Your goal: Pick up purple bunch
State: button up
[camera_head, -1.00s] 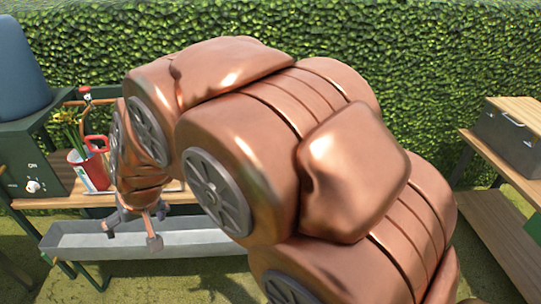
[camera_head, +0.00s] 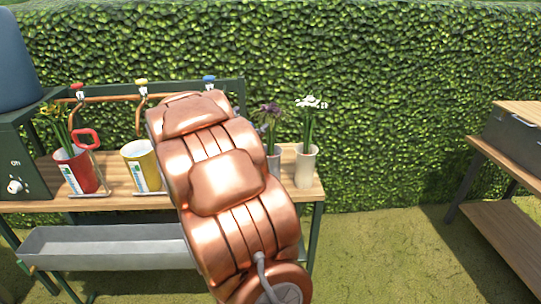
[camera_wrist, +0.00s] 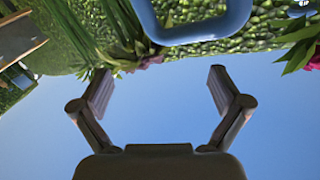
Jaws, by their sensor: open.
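The purple bunch (camera_head: 270,112) stands upright in a pale vase (camera_head: 274,160) on the bench, just right of my arm in the head view. My arm partly covers it on its left side. My gripper (camera_wrist: 160,88) shows in the wrist view with its two fingers spread wide and nothing between the tips. In the head view my gripper is hidden behind my arm. Green stems (camera_wrist: 125,35) pass close by the left finger in the wrist view; I cannot tell which bunch they belong to.
A white bunch (camera_head: 310,104) stands in a vase (camera_head: 306,166) right beside the purple one. Red (camera_head: 78,172) and yellow (camera_head: 141,165) pots stand at left. A blue loop (camera_wrist: 200,28) is near the fingers. A grey trough (camera_head: 105,246) hangs below; a hedge rises behind.

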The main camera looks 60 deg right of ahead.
aim_at(271, 112)
jog(key=shift+s+d+f+m+g+h, duration=0.15)
jog(key=shift+s+d+m+g+h, duration=0.1)
jog(key=shift+s+d+g, duration=0.3)
jog(key=shift+s+d+f+m+g+h, duration=0.1)
jog(key=shift+s+d+m+g+h, duration=0.2)
jog(key=shift+s, duration=0.4)
jog(key=shift+s+d+g, duration=0.15)
jog(key=shift+d+g, duration=0.1)
jog(key=shift+d, duration=0.05)
jog(key=shift+w+d+b, duration=0.1)
jog(key=shift+w+d, duration=0.1)
jog(key=shift+d, duration=1)
jog(key=shift+w+d+b, duration=0.1)
jog(key=shift+w+d, duration=0.1)
jog(key=shift+d, duration=1)
jog(key=shift+w+d+b, duration=0.1)
jog(key=shift+w+d, duration=0.1)
jog(key=shift+d, duration=1)
jog(key=shift+c, duration=0.3)
grip_shut()
